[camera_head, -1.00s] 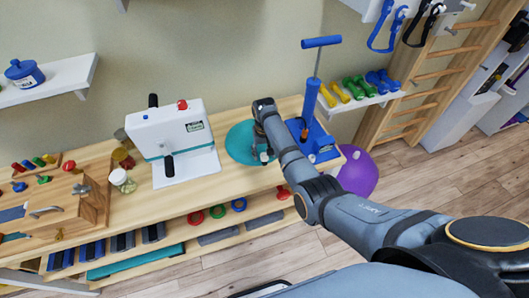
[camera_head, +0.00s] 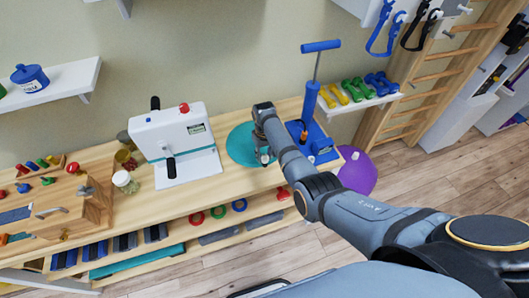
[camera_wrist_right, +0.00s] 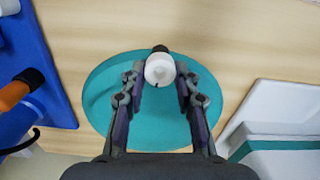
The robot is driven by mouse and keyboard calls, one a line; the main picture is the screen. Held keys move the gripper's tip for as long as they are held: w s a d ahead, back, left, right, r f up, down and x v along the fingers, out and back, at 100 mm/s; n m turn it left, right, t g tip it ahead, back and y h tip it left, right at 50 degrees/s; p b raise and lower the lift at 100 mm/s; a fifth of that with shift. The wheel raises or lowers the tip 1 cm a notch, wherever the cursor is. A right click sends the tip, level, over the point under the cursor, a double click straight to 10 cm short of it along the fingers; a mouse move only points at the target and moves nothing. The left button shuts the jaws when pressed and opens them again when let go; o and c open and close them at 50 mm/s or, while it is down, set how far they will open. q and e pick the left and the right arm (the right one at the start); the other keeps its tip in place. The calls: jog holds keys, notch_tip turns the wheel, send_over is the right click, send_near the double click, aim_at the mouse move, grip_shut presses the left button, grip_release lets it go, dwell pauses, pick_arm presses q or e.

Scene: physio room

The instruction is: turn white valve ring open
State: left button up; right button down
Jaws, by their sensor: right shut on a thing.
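The white valve ring (camera_wrist_right: 159,70) sits over a turquoise round pad (camera_wrist_right: 105,105) in the right wrist view, with a dark stub just beyond it. My right gripper (camera_wrist_right: 160,80) is shut on the ring, one finger on each side. In the head view the right gripper (camera_head: 264,154) reaches down over the turquoise pad (camera_head: 238,146) on the wooden bench, and the ring is mostly hidden by it. A small dark mark shows on the ring's face. My left gripper is not in view.
A blue hand pump (camera_head: 311,100) stands just right of the pad; its blue base and an orange part (camera_wrist_right: 14,92) show close by. A white machine (camera_head: 176,140) stands to the left.

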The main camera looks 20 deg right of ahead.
aim_at(264, 158)
jog(key=c, duration=1)
grip_release()
notch_tip(264, 158, up, 12)
